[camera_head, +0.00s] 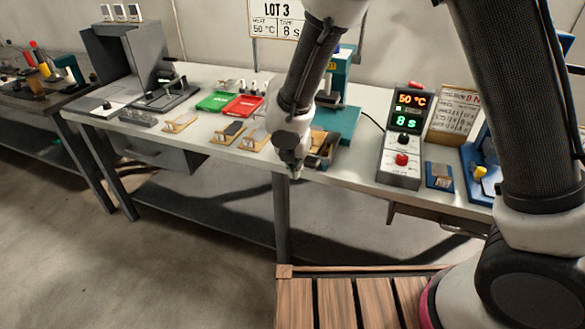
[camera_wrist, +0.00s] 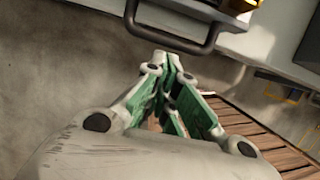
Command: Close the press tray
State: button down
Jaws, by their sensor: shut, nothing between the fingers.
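The teal press (camera_head: 337,118) stands on the long pale table. My gripper (camera_head: 293,172) points down just in front of the table edge, to the left of the tray. In the wrist view my gripper (camera_wrist: 171,60) has its green-sided fingers together and empty. A dark U-shaped handle (camera_wrist: 172,42) lies just beyond the fingertips; whether they touch it I cannot tell.
A controller box (camera_head: 404,140) reading 50 °C and 8 s stands right of the press. Green (camera_head: 217,101) and red (camera_head: 243,106) trays and several small boards lie to the left. A slatted wooden platform (camera_head: 350,300) is on the floor in front.

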aim_at(315, 135)
jog(key=shift+w, duration=0.15)
jog(key=w+d, duration=0.2)
jog(key=w, duration=0.3)
jog(key=w+d, duration=0.2)
jog(key=w, duration=0.4)
jog(key=w+d, duration=0.2)
jog(key=w, duration=0.3)
jog(key=shift+w, duration=0.25)
